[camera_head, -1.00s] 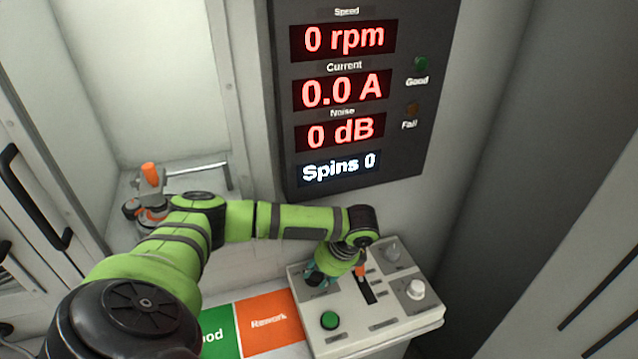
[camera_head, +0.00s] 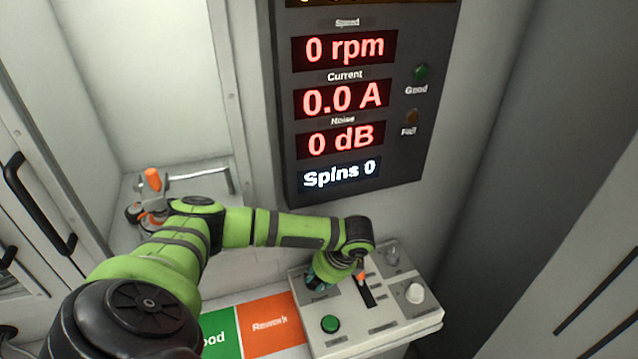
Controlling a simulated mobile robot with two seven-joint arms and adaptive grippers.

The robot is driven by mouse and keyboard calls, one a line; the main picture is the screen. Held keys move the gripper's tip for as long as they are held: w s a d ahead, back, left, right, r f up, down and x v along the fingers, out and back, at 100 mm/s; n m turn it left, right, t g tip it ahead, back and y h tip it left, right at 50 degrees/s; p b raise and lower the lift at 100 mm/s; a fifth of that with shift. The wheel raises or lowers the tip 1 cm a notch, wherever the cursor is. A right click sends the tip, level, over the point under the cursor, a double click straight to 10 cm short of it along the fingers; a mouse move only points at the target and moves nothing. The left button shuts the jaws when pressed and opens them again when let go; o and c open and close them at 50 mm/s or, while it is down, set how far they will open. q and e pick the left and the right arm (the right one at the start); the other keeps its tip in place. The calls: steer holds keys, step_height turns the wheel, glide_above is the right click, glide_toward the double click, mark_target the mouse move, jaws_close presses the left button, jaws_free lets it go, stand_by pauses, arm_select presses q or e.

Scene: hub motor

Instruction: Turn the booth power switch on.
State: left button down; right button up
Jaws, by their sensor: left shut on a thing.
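The control box (camera_head: 345,343) stands at the lower middle right of the head view. A label that seems to read "Power" lies at its upper left, and the power switch there is hidden behind my left gripper. My left arm reaches in from the left and bends down at the wrist over the box. My left gripper (camera_head: 319,280) is shut at that upper left corner, seemingly on the power switch, whose position I cannot see. My right gripper is out of view.
The box also carries a green button (camera_head: 330,324), a slider with an orange tip (camera_head: 361,277), a white knob (camera_head: 414,293) and a grey knob (camera_head: 392,254). The display board (camera_head: 345,100) above reads zeros. Green and orange "Rework" (camera_head: 270,323) mats lie left of the box.

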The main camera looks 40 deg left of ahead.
arm_select(q)
steer(key=m+t+p, duration=0.1)
steer(key=m+p, duration=0.2)
steer(key=s+m+t+p, duration=0.1)
steer(key=m+p, duration=0.2)
steer(key=p, duration=0.1)
steer(key=shift+a+r, duration=0.1)
steer(key=shift+r, duration=0.1)
steer(key=shift+s+a+m+t+p, duration=0.1)
steer(key=shift+m+t+p, duration=0.4)
steer(key=shift+m+p, duration=0.35)
steer(key=m, duration=0.1)
steer(key=m+t+h+p, duration=0.1)
steer(key=m, duration=0.1)
steer(key=m+p, duration=0.1)
steer(key=shift+s+a+f+m+h, duration=0.1)
steer(key=shift+s+a+m+h, duration=0.1)
steer(key=shift+a+m+h, duration=0.1)
steer(key=shift+a+f+m+t+h+p, duration=0.15)
steer(key=shift+m+t+h+p, duration=0.3)
steer(key=shift+m, duration=0.7)
steer(key=shift+a+m+t+h+p, duration=0.2)
steer(key=shift+m+p, duration=0.35)
steer(key=shift+m, duration=0.55)
steer(key=shift+d, duration=0.1)
steer(key=c, duration=1.3)
jaws_free()
steer(key=v, duration=1.2)
